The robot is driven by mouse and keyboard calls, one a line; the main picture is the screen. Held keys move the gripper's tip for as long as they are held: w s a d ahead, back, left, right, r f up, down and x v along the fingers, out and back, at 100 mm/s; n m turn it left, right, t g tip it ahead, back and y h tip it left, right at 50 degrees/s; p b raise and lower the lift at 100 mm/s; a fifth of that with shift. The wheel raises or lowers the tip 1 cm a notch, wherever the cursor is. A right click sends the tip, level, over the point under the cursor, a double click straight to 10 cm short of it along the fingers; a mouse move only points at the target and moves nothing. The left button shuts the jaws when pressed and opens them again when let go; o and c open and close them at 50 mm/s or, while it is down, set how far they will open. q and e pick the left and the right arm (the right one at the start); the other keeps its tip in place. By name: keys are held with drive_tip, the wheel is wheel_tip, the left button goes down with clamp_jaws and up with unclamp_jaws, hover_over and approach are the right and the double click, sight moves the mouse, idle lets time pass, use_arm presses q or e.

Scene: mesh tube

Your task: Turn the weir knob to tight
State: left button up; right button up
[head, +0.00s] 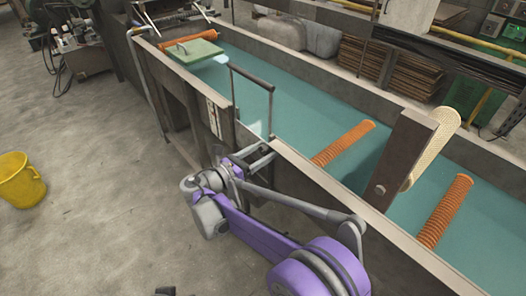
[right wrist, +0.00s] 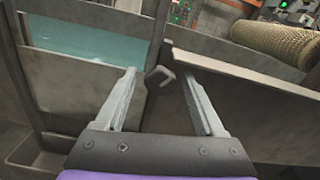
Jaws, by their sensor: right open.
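My right gripper (head: 258,156) is at the near wall of the tank, by the foot of the weir's dark upright frame (head: 271,112). In the right wrist view the right gripper (right wrist: 159,75) is open, its two fingers spread. In the head view the gripper and wall hide this piece. My left gripper is not in view.
The long tank (head: 310,165) holds green-blue water, with orange ribbed rollers (head: 343,143) and a tan mesh tube (head: 432,146) over it. A green block (head: 191,52) lies at the far end. A yellow bucket (head: 20,180) stands on open floor at left.

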clamp_jaws()
drive_tip(key=shift+m, duration=0.4)
drive_tip(key=m+p, duration=0.1)
drive_tip(key=m, duration=0.1)
drive_tip(key=shift+m, duration=0.3)
drive_tip(key=shift+m+p, duration=0.4)
drive_tip(key=shift+m, duration=1.2)
unclamp_jaws()
